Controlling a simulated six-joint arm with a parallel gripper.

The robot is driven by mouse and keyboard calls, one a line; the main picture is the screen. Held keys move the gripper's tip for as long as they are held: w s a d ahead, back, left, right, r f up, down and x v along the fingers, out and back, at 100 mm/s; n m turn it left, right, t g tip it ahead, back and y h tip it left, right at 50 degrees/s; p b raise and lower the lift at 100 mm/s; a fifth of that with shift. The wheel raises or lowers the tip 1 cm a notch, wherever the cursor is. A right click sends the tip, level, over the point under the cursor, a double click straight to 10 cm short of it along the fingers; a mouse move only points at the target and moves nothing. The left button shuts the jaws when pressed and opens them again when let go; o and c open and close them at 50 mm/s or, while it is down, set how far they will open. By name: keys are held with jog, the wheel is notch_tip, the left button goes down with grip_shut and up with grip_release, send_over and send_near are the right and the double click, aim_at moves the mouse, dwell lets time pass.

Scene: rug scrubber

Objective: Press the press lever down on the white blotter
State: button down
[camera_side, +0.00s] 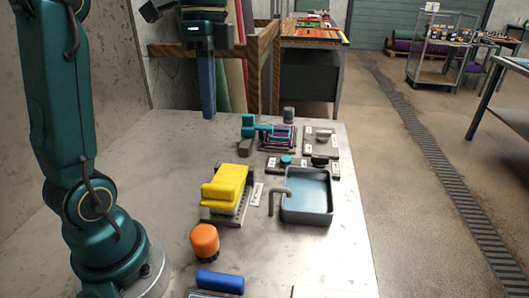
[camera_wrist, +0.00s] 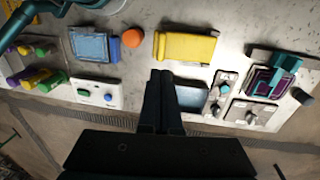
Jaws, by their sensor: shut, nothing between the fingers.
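A yellow block-like part (camera_side: 228,185) sits over a grey slatted base on the bench; it looks like the press lever, though I cannot be sure. It also shows in the wrist view (camera_wrist: 186,47). A small white strip (camera_side: 257,194) lies to its right; I cannot tell whether this is the blotter, and anything under the yellow part is hidden. My gripper (camera_side: 208,112) is shut and empty, pointing down above the back left of the bench. In the wrist view its fingers (camera_wrist: 162,74) are together, apart from the yellow part.
Right of the yellow part stands a grey-blue basin (camera_side: 308,196) with a bent spout. Behind are a teal tool (camera_side: 262,125) by a purple rug piece and small panels with knobs (camera_side: 288,165). An orange knob (camera_side: 204,243) and a blue item (camera_side: 220,282) are in front.

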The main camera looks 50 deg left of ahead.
aim_at(215, 188)
jog(key=f, duration=0.4)
jog(key=d+f, duration=0.1)
jog(key=f, duration=0.4)
jog(key=s+f, duration=0.1)
jog(key=f, duration=0.3)
jog(key=shift+s+d+f, duration=0.1)
jog(key=shift+d+f, duration=0.05)
jog(key=shift+f, duration=0.05)
jog(key=shift+s+d+f, duration=0.15)
jog(key=shift+f, duration=0.3)
jog(key=shift+s+d+f, duration=0.1)
jog(key=shift+f, duration=0.3)
